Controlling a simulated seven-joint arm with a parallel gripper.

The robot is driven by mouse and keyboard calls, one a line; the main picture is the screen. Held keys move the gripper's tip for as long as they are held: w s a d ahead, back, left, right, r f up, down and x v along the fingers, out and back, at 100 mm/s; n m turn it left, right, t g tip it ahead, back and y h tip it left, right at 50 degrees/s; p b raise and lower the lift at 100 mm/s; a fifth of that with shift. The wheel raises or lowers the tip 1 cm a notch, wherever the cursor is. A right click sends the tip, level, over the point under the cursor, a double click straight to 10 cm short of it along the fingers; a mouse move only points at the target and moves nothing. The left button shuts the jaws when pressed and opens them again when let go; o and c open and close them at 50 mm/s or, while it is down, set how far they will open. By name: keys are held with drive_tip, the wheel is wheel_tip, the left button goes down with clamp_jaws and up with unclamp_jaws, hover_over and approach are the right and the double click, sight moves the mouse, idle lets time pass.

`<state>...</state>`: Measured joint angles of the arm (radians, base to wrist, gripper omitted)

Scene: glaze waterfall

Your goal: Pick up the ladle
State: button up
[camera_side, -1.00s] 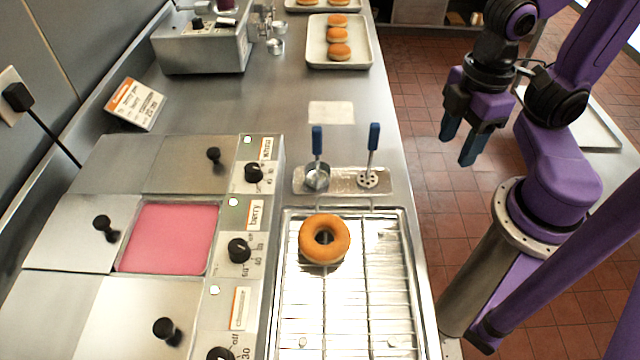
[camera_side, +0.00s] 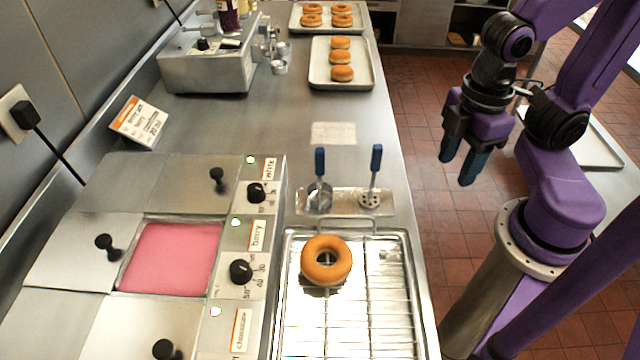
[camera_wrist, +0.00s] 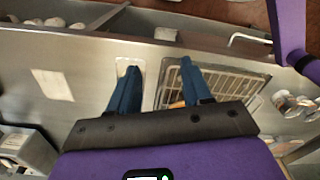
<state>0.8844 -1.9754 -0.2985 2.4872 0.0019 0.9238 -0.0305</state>
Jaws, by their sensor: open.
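The ladle (camera_side: 319,193) has a blue upright handle and a round steel bowl. It stands on the left part of a small steel rest (camera_side: 345,204) in the side view. A perforated tool (camera_side: 370,199) with a blue handle stands to its right on the same rest. My gripper (camera_side: 460,170) is open and empty, with blue fingers pointing down, to the right of the counter and well apart from the ladle. In the wrist view the fingers of my gripper (camera_wrist: 160,65) are spread. I cannot make out the ladle there; the left finger covers part of the rest.
A wire rack (camera_side: 385,300) with a doughnut (camera_side: 326,260) lies in front of the rest. Pink glaze (camera_side: 170,257) fills an open well at left, among lidded wells with knobs. Doughnut trays (camera_side: 320,70) are at the back. The counter behind the rest is mostly clear.

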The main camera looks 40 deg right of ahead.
drive_tip(key=w+a+r+n, duration=0.6)
drive_tip(key=w+a, duration=0.1)
drive_tip(key=w, duration=0.2)
wheel_tip(320, 180, up, 6)
drive_tip(key=n, duration=0.8)
hover_over(320, 147)
wheel_tip(320, 147, down, 17)
drive_tip(key=shift+f, duration=0.1)
clamp_jaws()
